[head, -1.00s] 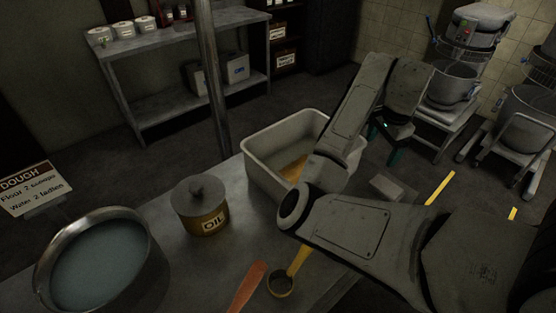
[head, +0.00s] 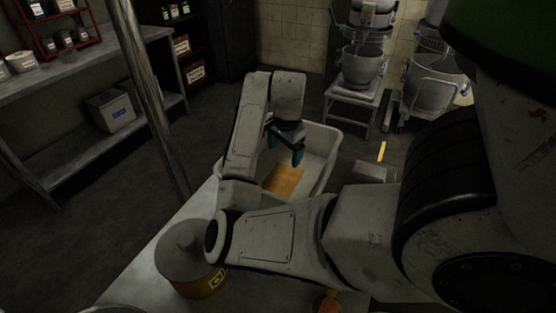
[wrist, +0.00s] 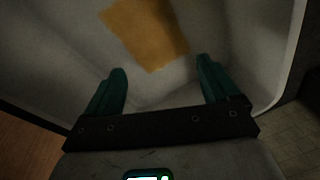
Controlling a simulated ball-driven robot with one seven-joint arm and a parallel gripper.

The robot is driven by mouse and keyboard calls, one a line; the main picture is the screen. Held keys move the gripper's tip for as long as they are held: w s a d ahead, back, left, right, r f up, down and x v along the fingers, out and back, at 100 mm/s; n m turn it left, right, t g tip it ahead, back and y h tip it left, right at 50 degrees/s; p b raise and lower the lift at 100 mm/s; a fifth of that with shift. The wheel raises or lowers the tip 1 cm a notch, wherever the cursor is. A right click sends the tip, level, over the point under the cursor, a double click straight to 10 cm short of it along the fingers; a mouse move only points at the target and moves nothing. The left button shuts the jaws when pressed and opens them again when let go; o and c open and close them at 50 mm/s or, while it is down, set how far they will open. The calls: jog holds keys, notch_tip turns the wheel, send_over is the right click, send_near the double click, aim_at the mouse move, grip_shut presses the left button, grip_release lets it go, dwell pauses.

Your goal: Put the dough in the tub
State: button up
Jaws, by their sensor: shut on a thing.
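The tub (head: 325,135) is a deep pale grey box at the table's far edge, with an ochre patch (head: 284,181) on its floor. My gripper (head: 284,150) is over the tub, its teal fingers pointing down into it. In the wrist view, the fingers (wrist: 163,90) stand apart on either side of a pale, dim area, and the ochre patch (wrist: 145,32) lies beyond them. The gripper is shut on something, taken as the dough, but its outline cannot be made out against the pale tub. My forearm hides part of the tub's near side.
A metal post (head: 150,95) rises left of the tub. Mixers (head: 362,68) stand beyond it at the back, and a shelf (head: 75,140) is at the left.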

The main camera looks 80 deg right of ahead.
aim_at(287, 148)
jog(key=shift+f, duration=3.8)
jog(key=o, duration=1.7)
jog(key=shift+f, duration=0.1)
jog(key=r, duration=0.4)
jog(key=a+r, duration=0.1)
jog(key=r, duration=0.3)
jog(key=a+r+p, duration=0.1)
jog(key=r, duration=0.3)
jog(key=shift+s, duration=0.4)
